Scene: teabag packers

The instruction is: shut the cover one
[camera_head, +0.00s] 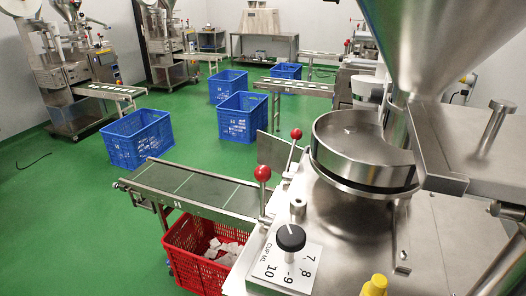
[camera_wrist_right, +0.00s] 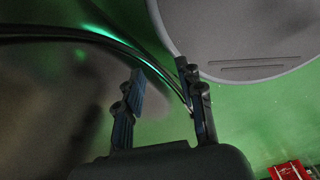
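No part is labelled as cover one, so I cannot tell for sure which part it is. In the head view a round steel housing (camera_head: 362,150) with a flat top sits on the near packing machine, under a large steel funnel (camera_head: 440,35). A grey flat plate (camera_head: 277,153) stands tilted up beside the red-knobbed levers. My right gripper (camera_wrist_right: 162,85) shows in the right wrist view with its two fingers apart and nothing seen between them. It does not show in the head view. My left gripper is in neither view.
A conveyor (camera_head: 185,188) runs left from the machine, above a red crate (camera_head: 196,268) holding white packets. A black knob (camera_head: 290,238) and a yellow knob (camera_head: 376,285) stand on the machine top. Several blue crates (camera_head: 137,139) stand on the open green floor.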

